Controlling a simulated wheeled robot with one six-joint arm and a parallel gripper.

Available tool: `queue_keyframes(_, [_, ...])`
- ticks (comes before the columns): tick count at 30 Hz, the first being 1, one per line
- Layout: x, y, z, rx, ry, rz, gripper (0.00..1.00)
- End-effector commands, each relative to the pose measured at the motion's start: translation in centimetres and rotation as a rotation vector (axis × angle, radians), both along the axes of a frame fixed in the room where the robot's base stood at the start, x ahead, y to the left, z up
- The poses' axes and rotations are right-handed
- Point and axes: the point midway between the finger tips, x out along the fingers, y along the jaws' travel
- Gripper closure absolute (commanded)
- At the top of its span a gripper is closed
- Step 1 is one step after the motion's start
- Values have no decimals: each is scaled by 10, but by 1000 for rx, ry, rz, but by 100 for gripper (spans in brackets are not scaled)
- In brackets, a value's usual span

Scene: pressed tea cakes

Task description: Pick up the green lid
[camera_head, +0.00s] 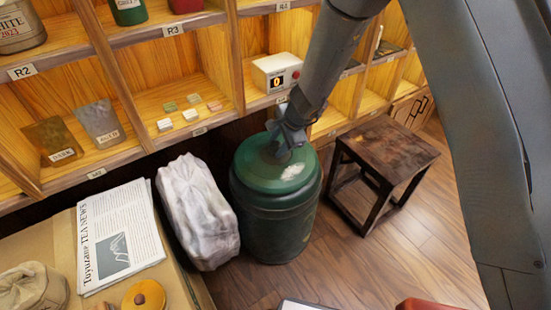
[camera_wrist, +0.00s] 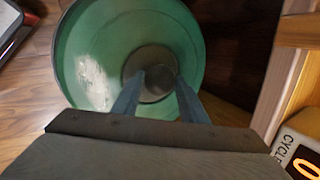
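The round green lid (camera_head: 258,172), with a pale worn patch, sits on top of a large dark green drum (camera_head: 270,235) on the floor. My gripper (camera_head: 283,152) points down at the middle of the lid and hides its centre. In the wrist view the green lid (camera_wrist: 120,35) has a round grey-brown knob (camera_wrist: 152,60) at its centre. The two fingers of my gripper (camera_wrist: 160,80) stand apart with the knob between them. I cannot tell whether they press on it.
A wooden shelf (camera_head: 150,100) with cakes and a white counter box (camera_head: 276,72) stands behind the drum. A pale wrapped bundle (camera_head: 198,212) is close on the left, and a dark wooden stool (camera_head: 385,150) stands at right. A newspaper (camera_head: 120,235) lies on the left surface.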

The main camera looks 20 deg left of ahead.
Motion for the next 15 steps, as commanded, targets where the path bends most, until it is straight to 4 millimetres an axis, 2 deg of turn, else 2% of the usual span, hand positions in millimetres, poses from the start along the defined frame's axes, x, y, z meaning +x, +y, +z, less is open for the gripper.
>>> queue_keyframes(1, [0, 0, 0, 0, 0, 0, 84])
queue_keyframes(4, [0, 0, 0, 0, 0, 0, 100])
queue_keyframes(15, [1, 1, 3, 2, -3, 0, 100])
